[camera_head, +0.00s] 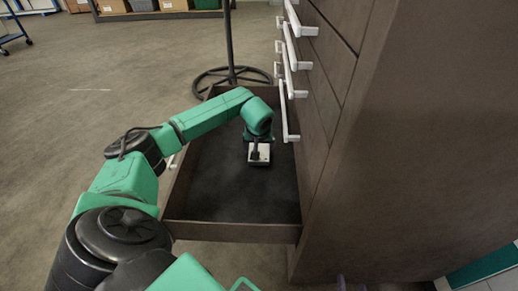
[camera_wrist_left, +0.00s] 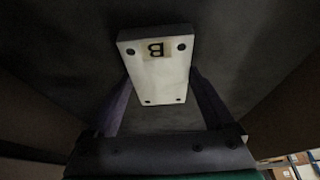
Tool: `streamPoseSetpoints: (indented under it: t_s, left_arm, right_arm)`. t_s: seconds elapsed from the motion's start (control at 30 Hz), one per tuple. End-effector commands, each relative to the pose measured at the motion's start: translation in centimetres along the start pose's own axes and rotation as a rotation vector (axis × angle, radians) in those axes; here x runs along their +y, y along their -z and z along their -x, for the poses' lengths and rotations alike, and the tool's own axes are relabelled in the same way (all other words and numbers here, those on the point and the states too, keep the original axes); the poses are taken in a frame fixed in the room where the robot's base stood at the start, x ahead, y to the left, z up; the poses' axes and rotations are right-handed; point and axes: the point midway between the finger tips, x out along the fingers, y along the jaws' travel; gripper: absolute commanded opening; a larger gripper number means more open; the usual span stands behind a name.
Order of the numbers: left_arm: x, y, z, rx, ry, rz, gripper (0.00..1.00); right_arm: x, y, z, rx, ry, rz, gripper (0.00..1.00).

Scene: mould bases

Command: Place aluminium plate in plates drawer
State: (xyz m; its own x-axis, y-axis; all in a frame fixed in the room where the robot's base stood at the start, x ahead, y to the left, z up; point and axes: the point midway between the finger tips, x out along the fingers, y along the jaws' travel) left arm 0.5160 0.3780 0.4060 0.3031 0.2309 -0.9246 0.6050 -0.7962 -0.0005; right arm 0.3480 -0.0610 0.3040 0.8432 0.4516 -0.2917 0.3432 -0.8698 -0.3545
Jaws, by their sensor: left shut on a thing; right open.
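The aluminium plate (camera_head: 260,153) is a small, pale block inside the open drawer (camera_head: 230,233). In the left wrist view the plate (camera_wrist_left: 160,75) shows corner holes and a dark letter like a B near one end. My left gripper (camera_head: 256,154) reaches down into the drawer and is shut on the plate, with a finger (camera_wrist_left: 210,103) along each side. I cannot tell whether the plate touches the drawer's dark floor. Only small tips of what seems to be my right gripper (camera_head: 352,285) show at the bottom edge, apart and empty.
The brown cabinet (camera_head: 400,140) stands right of the drawer, with several white handles (camera_head: 290,95) sticking out above it. A stand with a round base (camera_head: 232,76) is behind the drawer. The drawer floor around the plate looks clear. Shelved boxes (camera_head: 140,5) are far back.

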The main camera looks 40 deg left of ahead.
Motion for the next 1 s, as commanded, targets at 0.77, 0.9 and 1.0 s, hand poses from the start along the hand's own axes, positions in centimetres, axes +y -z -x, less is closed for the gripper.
streamPoseSetpoints:
  t_s: [0.77,0.9,1.0]
  left_arm:
    - [0.0,0.4,8.3,0.003,0.001,-0.002,1.00]
    - [0.0,0.3,11.1,0.003,-0.001,0.000,1.00]
    - [0.0,0.1,12.0,0.001,0.000,0.000,1.00]
  right_arm:
    - [-1.6,1.9,2.2,-0.114,0.001,0.001,0.70]
    - [-2.0,2.9,2.5,-0.135,0.003,0.007,0.70]
    - [-2.1,3.1,2.6,-0.144,0.003,0.010,0.70]
